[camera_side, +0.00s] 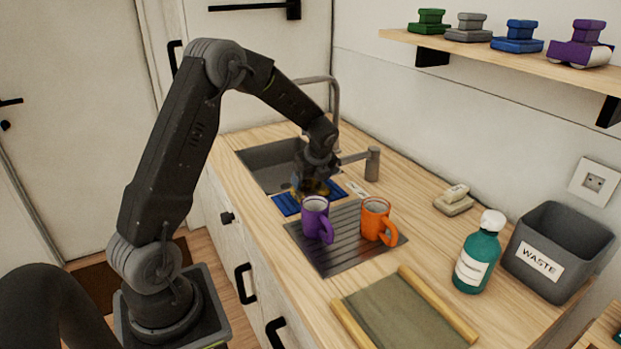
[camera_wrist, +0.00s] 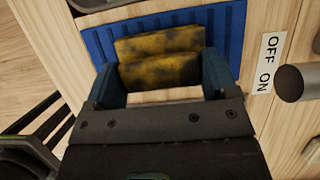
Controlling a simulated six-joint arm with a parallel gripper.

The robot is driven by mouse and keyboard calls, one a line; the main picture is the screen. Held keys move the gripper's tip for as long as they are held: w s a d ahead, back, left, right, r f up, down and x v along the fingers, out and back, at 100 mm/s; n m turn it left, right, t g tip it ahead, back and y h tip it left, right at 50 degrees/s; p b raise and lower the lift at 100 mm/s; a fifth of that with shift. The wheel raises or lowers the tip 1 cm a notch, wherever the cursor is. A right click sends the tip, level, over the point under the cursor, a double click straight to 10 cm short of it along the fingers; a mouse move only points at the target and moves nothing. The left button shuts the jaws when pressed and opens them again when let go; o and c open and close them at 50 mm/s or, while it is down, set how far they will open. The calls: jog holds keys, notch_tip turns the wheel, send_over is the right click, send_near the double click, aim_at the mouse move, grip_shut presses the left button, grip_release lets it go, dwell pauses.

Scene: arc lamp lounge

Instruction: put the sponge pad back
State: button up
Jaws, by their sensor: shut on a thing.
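The sponge pad (camera_wrist: 160,58) is yellow with dark stains. In the wrist view it sits between the two fingers of my gripper (camera_wrist: 160,88), which is shut on it. The blue ribbed mat (camera_wrist: 225,32) shows behind and around the sponge. In the side view my gripper (camera_side: 312,186) points down over the blue mat (camera_side: 286,205) at the sink's near edge. There the sponge is mostly hidden by the gripper and the purple mug. I cannot tell whether the sponge touches the mat.
A purple mug (camera_side: 316,222) and an orange mug (camera_side: 376,220) stand on the ribbed drainboard (camera_side: 335,262), close to my gripper. The sink (camera_side: 262,165) and tap (camera_side: 373,163) lie behind. A teal bottle (camera_side: 475,258) and waste bin (camera_side: 558,240) stand at right.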

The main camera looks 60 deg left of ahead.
jog(key=shift+f, duration=0.15)
jog(key=o, duration=0.8)
jog(key=s+d+r+n+t+h, duration=0.15)
jog(key=s+d+r+n, duration=0.25)
jog(key=d+r, duration=1)
jog(key=s+d+r+n+t+h, duration=0.3)
jog(key=s+d+n+t, duration=0.1)
jog(key=s+d+n, duration=0.9)
jog(key=shift+s+r+n, duration=0.35)
jog(key=shift+s+n, duration=0.15)
jog(key=shift+s, duration=1.85)
